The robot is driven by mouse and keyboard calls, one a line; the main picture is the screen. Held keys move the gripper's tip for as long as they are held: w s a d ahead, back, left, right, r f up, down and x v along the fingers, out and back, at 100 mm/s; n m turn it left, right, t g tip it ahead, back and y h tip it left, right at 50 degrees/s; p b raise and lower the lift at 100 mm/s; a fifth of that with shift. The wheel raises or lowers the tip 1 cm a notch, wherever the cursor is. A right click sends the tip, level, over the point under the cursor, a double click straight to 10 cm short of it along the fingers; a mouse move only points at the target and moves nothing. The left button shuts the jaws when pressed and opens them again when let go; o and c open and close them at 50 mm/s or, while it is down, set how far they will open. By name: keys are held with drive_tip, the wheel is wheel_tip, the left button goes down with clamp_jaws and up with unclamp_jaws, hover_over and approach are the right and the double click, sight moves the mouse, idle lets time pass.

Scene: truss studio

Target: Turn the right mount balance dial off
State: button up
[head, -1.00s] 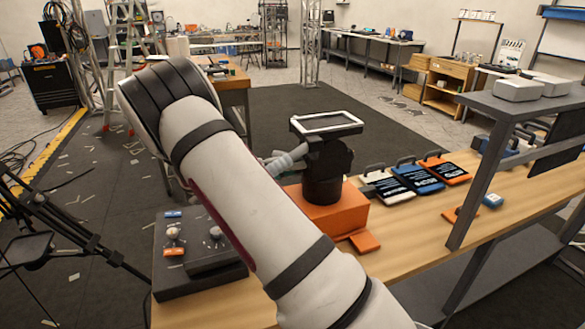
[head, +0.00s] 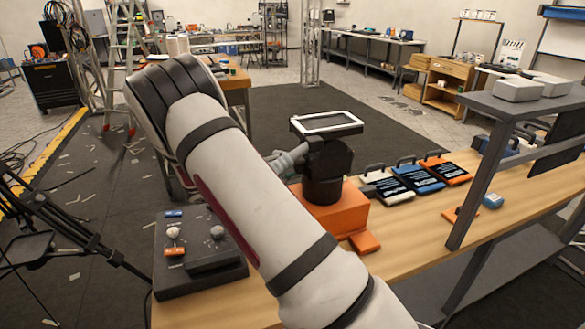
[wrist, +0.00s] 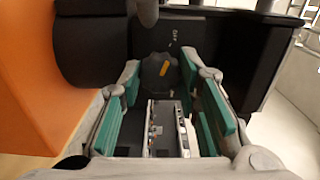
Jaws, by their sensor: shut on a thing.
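The black dial (wrist: 158,75) shows in the wrist view on the dark side of the mount, with a short orange-yellow mark on its face. The mark slants a little from upright. White lettering that looks like OFF stands just above the dial. My gripper (wrist: 160,72) is shut on the dial, one teal-padded finger on each side. In the head view the black mount (head: 325,172) stands on an orange block (head: 340,215) and carries a white-framed screen (head: 327,122). My gripper (head: 290,160) reaches its left side there, partly hidden by my arm; the dial is hidden.
A dark panel (head: 195,270) with knobs lies at the left end of the wooden bench (head: 430,225). A grey shelf frame (head: 485,180) stands at the right.

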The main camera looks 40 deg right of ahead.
drive_tip(key=o, duration=0.9)
drive_tip(key=shift+c, duration=0.2)
drive_tip(key=v, duration=1.2)
drive_tip(key=shift+a, duration=0.1)
